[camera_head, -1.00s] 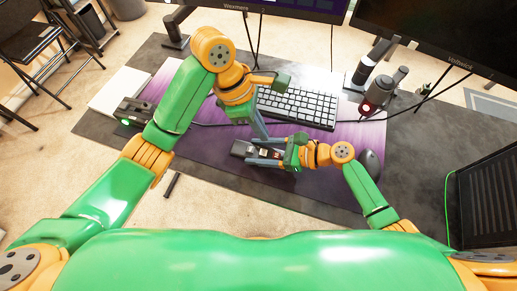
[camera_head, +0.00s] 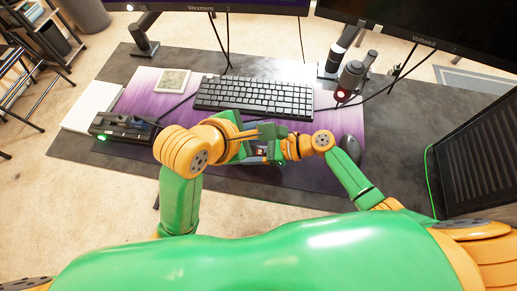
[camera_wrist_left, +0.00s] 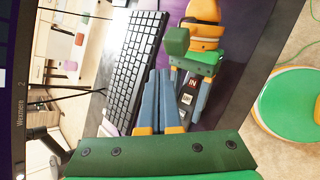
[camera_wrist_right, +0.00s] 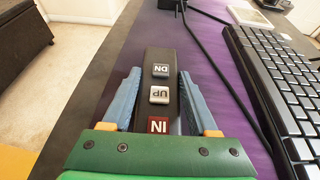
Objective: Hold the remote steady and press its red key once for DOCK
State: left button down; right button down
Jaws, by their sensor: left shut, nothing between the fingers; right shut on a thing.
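The dark remote (camera_wrist_right: 163,57) lies between the blue fingers of my right gripper (camera_wrist_right: 158,80), which is shut on it. In the right wrist view it has a grey DN key (camera_wrist_right: 161,71), a white UP key (camera_wrist_right: 160,95) and a red key (camera_wrist_right: 158,125) lettered IN, nearest the palm. The red key also shows in the left wrist view (camera_wrist_left: 192,82). My left gripper (camera_wrist_left: 161,72) is shut and empty, its fingers together beside the remote, apart from the red key in that picture. In the head view both grippers largely hide the remote (camera_head: 258,153).
A keyboard (camera_head: 255,96) lies behind the grippers, a mouse (camera_head: 350,148) to their right. A dark device with a green light (camera_head: 125,127) sits at left. Two monitors stand at the back, a black computer case (camera_head: 478,160) at right. Purple mat (camera_head: 335,115) is bare around the mouse.

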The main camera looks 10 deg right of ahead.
aim_at(256, 154)
pick_arm(q)
jog(key=shift+w+a, duration=0.1)
jog(key=shift+f, duration=4.4)
jog(key=shift+f, duration=0.4)
